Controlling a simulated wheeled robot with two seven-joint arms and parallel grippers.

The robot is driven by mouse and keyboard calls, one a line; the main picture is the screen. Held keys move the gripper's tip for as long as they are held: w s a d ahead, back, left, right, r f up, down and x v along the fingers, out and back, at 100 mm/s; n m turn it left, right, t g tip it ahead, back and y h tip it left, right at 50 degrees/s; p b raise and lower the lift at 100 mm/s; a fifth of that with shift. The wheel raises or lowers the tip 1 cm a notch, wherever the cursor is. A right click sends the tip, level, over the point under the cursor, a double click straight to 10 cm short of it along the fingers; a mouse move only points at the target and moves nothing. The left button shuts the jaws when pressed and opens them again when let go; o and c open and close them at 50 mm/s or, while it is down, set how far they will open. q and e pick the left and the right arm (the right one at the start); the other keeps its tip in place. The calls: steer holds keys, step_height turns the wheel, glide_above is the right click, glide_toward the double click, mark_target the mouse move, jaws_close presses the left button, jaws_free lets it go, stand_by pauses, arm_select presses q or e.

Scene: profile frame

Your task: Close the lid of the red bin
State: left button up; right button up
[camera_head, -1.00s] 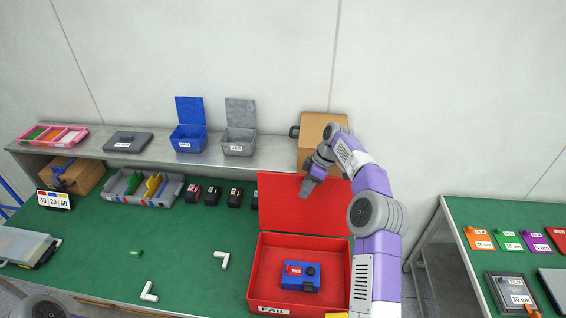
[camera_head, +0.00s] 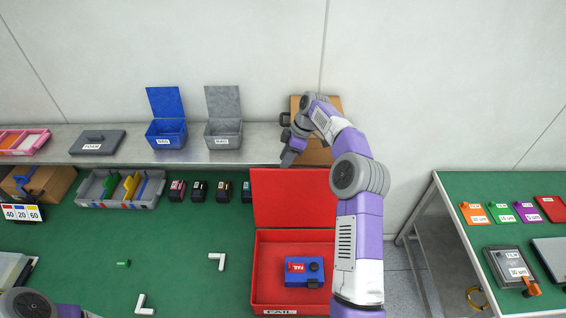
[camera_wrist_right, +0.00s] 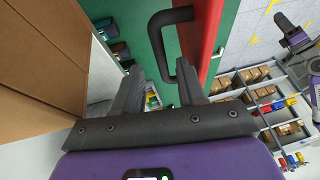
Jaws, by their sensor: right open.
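The red bin (camera_head: 262,270) labelled FAIL stands on the green table in the head view. Its red lid (camera_head: 293,200) is open and stands upright at the back. A blue device (camera_head: 303,270) with a red label lies inside the bin. My right gripper (camera_head: 288,160) is open and empty, just above the lid's top edge. In the right wrist view, the lid (camera_wrist_right: 207,40) is seen edge-on with its black handle (camera_wrist_right: 160,35) ahead of the open fingers (camera_wrist_right: 160,92). I cannot tell whether a finger touches the handle. The left gripper is out of view.
A cardboard box (camera_head: 318,152) stands on the back shelf close behind my right gripper. Open blue (camera_head: 166,133) and grey (camera_head: 222,134) bins stand on the shelf to the left.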

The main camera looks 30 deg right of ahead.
steer(key=shift+s+x, duration=0.25)
steer(key=shift+x, duration=0.7)
steer(key=shift+w+a+f, duration=0.1)
steer(key=shift+f, duration=0.05)
steer(key=shift+w, duration=0.1)
jaws_close()
